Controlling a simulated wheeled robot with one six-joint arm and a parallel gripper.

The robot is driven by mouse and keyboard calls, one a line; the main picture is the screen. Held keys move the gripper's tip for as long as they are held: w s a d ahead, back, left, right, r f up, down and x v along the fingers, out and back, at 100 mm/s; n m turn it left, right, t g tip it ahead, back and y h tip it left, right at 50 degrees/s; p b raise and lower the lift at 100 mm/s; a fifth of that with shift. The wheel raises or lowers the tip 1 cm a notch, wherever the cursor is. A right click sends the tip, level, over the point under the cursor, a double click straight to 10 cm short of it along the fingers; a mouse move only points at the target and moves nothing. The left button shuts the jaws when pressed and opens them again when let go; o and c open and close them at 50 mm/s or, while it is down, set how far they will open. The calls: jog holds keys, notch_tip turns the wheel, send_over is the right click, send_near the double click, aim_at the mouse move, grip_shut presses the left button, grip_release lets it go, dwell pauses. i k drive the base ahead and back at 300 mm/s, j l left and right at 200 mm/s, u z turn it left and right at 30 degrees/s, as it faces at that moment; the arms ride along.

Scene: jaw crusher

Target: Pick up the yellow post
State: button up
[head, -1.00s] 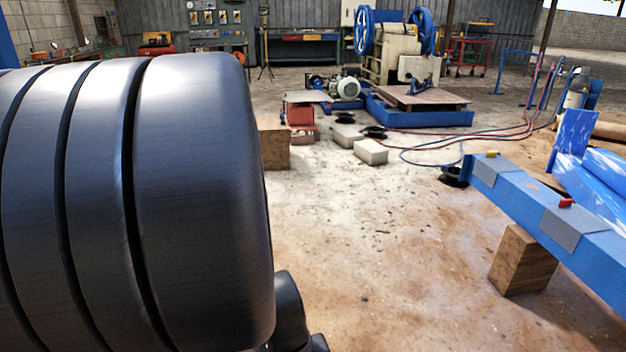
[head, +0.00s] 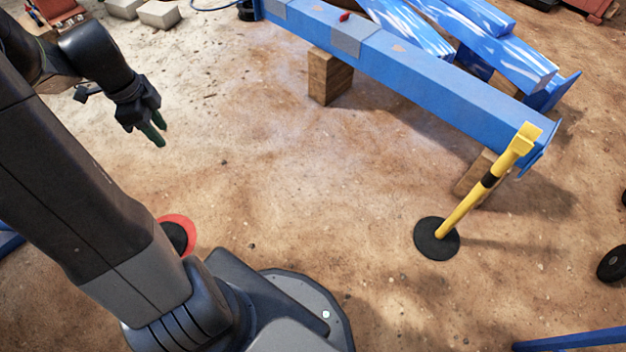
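The yellow post (head: 463,208) stands upright on a round black base (head: 436,239) on the dirt floor, right of centre in the head view. It has a black band and a yellow head at its top. My gripper (head: 158,134) is at the upper left, well apart from the post, with its green-tipped fingers pointing down and right. The two fingertips show close together, and I cannot tell whether there is a gap between them. I see nothing held in it.
A long blue beam (head: 420,80) rests on wooden blocks (head: 328,76) behind the post. More blue steel parts (head: 480,40) lie at the upper right. A blue bar (head: 570,340) is at the lower right edge. The floor between my gripper and the post is clear.

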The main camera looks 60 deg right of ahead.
aim_at(436, 237)
jog(key=k+l+z, duration=0.15)
jog(key=z, duration=0.3)
jog(key=k+l+z, duration=0.1)
jog(key=l+z, duration=0.5)
jog(key=z, duration=0.35)
jog(key=l+z, duration=0.25)
jog(key=l, duration=1.5)
